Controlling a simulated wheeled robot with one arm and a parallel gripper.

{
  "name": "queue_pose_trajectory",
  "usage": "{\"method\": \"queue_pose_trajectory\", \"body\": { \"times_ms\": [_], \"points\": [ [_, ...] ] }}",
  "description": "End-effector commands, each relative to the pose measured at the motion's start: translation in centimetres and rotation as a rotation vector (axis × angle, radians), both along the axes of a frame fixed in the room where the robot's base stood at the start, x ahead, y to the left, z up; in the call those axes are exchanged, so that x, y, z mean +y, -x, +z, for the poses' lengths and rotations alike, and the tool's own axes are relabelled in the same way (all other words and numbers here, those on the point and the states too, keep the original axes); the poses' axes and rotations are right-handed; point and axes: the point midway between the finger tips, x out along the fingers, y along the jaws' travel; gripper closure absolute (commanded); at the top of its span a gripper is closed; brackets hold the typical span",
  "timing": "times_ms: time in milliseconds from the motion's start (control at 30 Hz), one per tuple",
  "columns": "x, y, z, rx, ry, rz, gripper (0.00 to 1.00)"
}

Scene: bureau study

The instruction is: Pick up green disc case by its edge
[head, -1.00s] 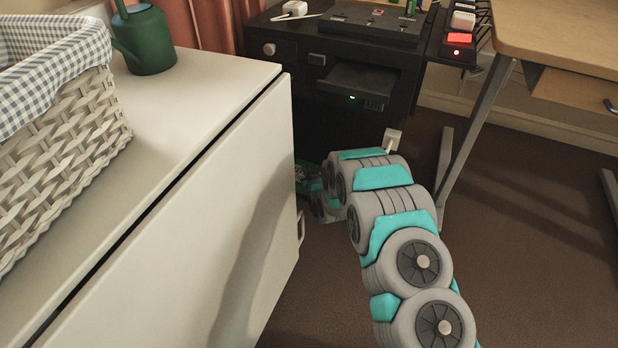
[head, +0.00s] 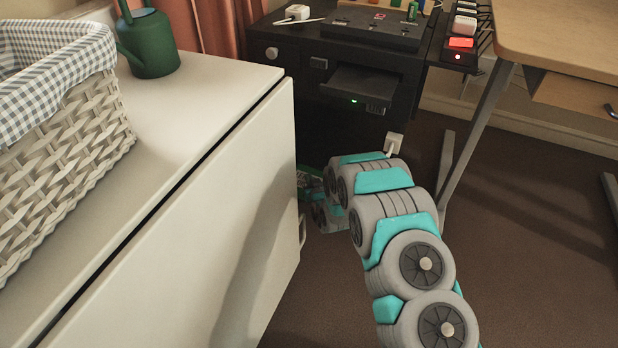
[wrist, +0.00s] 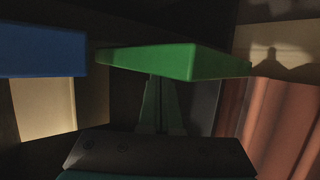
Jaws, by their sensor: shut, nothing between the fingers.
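The green disc case (wrist: 180,61) shows in the wrist view as a flat green slab, seen nearly edge-on across the upper middle. My gripper (wrist: 158,80) points toward it from below, its two narrow fingers together and empty. The fingertips lie just under or behind the case's lower edge in the picture; I cannot tell whether they touch it. In the head view my arm reaches down and away beside the white cabinet, and my gripper is hidden. I cannot make out the case there.
A blue slab (wrist: 42,51) sits left of the green case in the wrist view. Reddish curtain folds (wrist: 285,125) are at right. In the head view, a white cabinet (head: 215,215) stands left of my arm, a black drawer unit (head: 300,75) beyond it, and a desk (head: 560,35) at right.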

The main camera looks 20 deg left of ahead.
Motion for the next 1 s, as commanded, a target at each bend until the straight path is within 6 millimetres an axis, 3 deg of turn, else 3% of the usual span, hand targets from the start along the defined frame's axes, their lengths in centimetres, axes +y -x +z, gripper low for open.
{"method": "queue_pose_trajectory", "body": {
  "times_ms": [33,300,467,1000],
  "points": [
    [-0.2,0.3,-0.8,0.014,0.008,-0.001,1.00],
    [-0.3,0.2,0.7,0.013,0.008,-0.002,1.00],
    [-0.7,0.4,0.7,0.019,0.011,-0.003,1.00],
    [-5.5,7.6,0.9,0.015,0.010,-0.002,1.00]
  ]
}}
